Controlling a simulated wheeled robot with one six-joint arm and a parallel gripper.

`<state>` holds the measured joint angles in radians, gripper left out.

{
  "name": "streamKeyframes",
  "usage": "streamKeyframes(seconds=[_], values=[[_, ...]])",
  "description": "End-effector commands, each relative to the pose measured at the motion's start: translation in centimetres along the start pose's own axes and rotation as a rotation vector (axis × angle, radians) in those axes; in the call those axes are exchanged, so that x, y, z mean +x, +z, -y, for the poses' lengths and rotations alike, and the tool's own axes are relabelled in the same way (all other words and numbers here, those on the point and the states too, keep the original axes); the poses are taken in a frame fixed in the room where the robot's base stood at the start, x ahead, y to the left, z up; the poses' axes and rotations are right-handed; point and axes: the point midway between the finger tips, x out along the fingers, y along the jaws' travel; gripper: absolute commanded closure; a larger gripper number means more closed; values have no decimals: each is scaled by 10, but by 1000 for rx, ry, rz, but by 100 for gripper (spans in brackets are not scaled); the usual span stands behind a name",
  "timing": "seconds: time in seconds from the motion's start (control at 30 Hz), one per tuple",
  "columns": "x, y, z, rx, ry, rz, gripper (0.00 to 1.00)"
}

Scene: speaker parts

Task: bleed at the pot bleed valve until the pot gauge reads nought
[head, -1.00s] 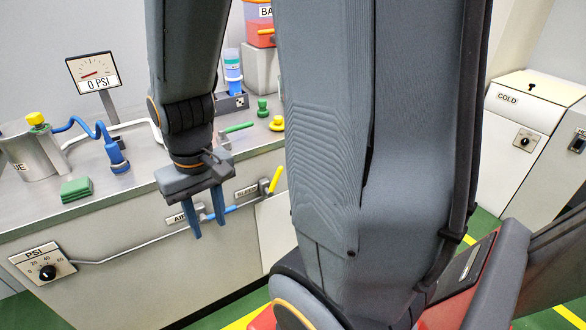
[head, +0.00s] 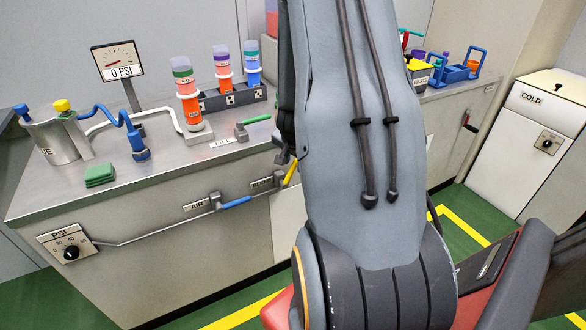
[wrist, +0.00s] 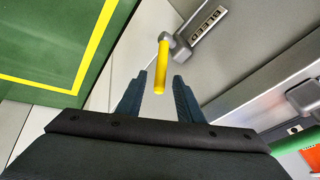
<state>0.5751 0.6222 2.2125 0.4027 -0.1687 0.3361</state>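The bleed valve's yellow handle (head: 291,172) is on the counter's front, beside the BLEED label (head: 261,183). In the wrist view the yellow handle (wrist: 161,68) reaches between the two fingers of my gripper (wrist: 160,77), with a visible gap on each side. My gripper is open. In the head view my arm hides most of it. The pot gauge (head: 118,60) stands on a post at the back of the counter, and its display reads 0 PSI. The silver pot (head: 55,144) is at the counter's left end, with a yellow knob (head: 62,106) on top.
The blue-handled AIR valve (head: 235,202) is on the pipe left of the bleed valve. A PSI dial (head: 70,252) is at the lower left. Several bottles stand in a rack (head: 235,97). A green block (head: 100,175) lies on the counter. A white COLD cabinet (head: 535,140) stands right.

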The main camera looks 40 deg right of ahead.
Motion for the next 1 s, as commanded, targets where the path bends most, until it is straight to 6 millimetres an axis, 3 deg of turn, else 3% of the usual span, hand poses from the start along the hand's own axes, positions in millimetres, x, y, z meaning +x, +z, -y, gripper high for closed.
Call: streamKeyframes(seconds=[0.1,0.3,0.67,0.87,1.0], values=[[18,1,0,-1,1,3,67],[35,0,0,-1,0,1,67],[39,0,1,-1,-1,1,67],[39,0,1,-1,-1,1,100],[39,0,1,-1,-1,1,100]])
